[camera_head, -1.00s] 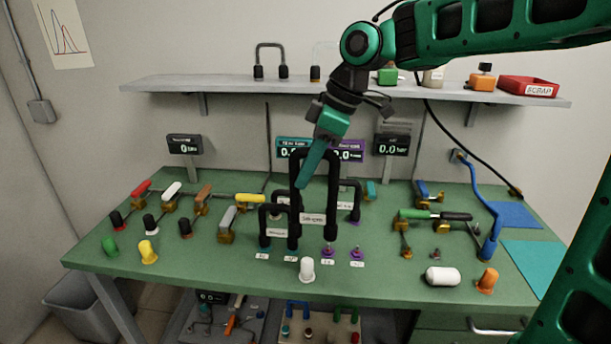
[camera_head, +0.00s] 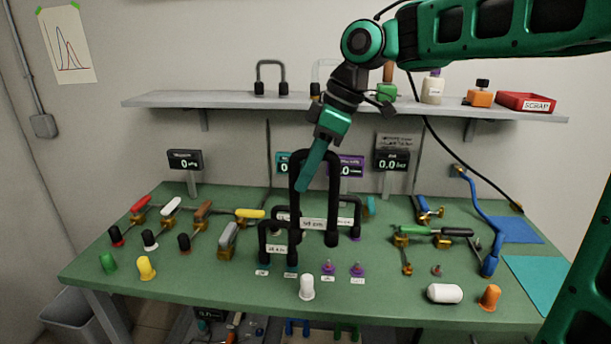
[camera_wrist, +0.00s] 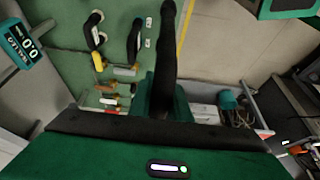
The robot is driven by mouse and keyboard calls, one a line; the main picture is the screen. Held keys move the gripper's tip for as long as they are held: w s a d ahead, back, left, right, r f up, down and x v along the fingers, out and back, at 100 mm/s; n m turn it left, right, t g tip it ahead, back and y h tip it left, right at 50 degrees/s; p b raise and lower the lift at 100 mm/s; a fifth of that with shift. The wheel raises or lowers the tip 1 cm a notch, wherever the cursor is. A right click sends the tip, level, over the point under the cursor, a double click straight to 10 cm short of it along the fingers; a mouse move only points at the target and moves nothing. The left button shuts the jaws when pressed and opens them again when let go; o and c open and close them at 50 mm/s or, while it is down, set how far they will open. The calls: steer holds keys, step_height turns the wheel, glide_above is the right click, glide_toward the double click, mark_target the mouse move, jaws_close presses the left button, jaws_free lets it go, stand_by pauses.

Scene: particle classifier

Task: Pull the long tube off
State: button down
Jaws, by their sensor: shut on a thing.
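The long tube (camera_head: 320,156) is a tall black U-shaped hose with its bend upward and a white label low between its legs. The left leg's lower end is partly hidden by a shorter tube. In the wrist view, the black hose (camera_wrist: 165,60) runs up from between the jaws. Two purple ports (camera_head: 328,267) (camera_head: 357,269) stand uncovered in front.
Shorter black U tubes stand close by, one in front (camera_head: 278,226) and one behind right (camera_head: 350,200). A white cap (camera_head: 307,287) stands at the bench's front edge. Coloured-handled valves (camera_head: 228,237) fill the left. The shelf (camera_head: 220,101) crosses behind my arm.

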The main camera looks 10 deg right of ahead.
steer(key=shift+r, duration=1.5)
